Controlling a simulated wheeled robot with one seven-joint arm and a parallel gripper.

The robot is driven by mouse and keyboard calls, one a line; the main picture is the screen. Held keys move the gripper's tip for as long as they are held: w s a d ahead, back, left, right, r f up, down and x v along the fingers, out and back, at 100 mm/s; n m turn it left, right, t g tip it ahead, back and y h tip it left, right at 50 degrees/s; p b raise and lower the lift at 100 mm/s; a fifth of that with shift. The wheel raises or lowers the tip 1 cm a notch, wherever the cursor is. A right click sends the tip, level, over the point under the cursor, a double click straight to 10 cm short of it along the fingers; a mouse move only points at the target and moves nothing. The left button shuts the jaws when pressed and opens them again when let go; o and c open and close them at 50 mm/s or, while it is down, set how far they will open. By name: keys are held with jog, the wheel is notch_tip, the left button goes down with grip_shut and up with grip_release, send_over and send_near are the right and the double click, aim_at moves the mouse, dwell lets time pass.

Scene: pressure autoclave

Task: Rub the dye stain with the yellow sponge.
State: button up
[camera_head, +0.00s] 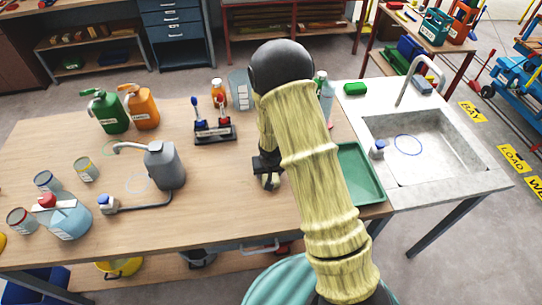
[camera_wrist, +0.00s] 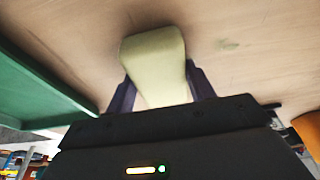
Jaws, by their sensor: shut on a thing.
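The pale yellow sponge (camera_wrist: 153,55) is in my gripper (camera_wrist: 161,84), squeezed between the two dark fingers in the wrist view. Its far end sticks out past the fingertips, close to the wooden table top; I cannot tell whether it touches. A faint greenish smudge (camera_wrist: 228,45), which looks like the dye stain, is on the wood to the right of the sponge, apart from it in the picture. In the head view my gripper (camera_head: 268,178) is low over the table, left of my forearm. The sponge and the stain cannot be made out there.
The green tray (camera_head: 379,188) lies right of my arm, beside the sink (camera_head: 430,140). A rack with coloured handles (camera_head: 215,132) stands behind my gripper. A grey can (camera_head: 165,165) with a long spout stands to the left. Wood between can and gripper is clear.

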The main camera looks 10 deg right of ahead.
jog(key=shift+r+p, duration=3)
jog(key=shift+r, duration=1.05)
jog(key=shift+d+f, duration=0.1)
jog(key=shift+f, duration=0.05)
